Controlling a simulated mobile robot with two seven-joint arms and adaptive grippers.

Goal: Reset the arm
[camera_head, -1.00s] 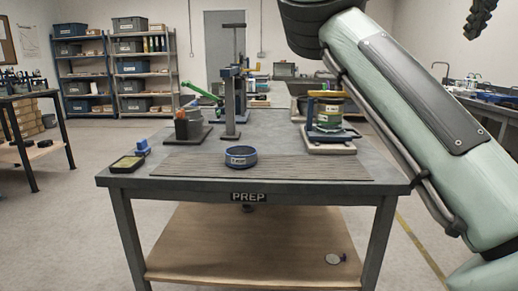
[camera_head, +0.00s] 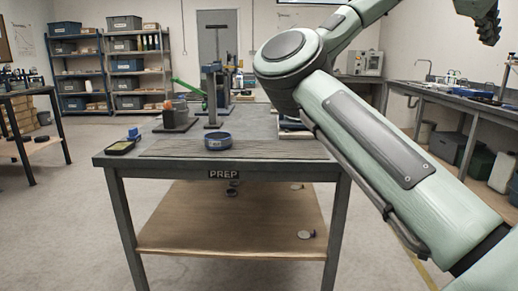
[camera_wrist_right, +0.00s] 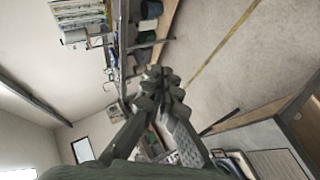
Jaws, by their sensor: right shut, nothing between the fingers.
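My right arm (camera_head: 375,140) is pale green and crosses the right half of the head view. Its elbow (camera_head: 287,52) hangs in front of the table's right rear part, and the forearm rises to the upper right. My right gripper (camera_head: 487,27) is at the top right edge, raised in free air away from the table. In the right wrist view its dark fingers (camera_wrist_right: 158,90) meet, shut with nothing between them. My left gripper is not in view.
The PREP table (camera_head: 115,160) holds a blue round container (camera_head: 218,141), a small tray (camera_head: 121,147) and upright stands (camera_head: 212,95). My arm hides the table's right end. A bench (camera_head: 450,105) runs along the right. Shelves (camera_head: 108,60) stand at the back left.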

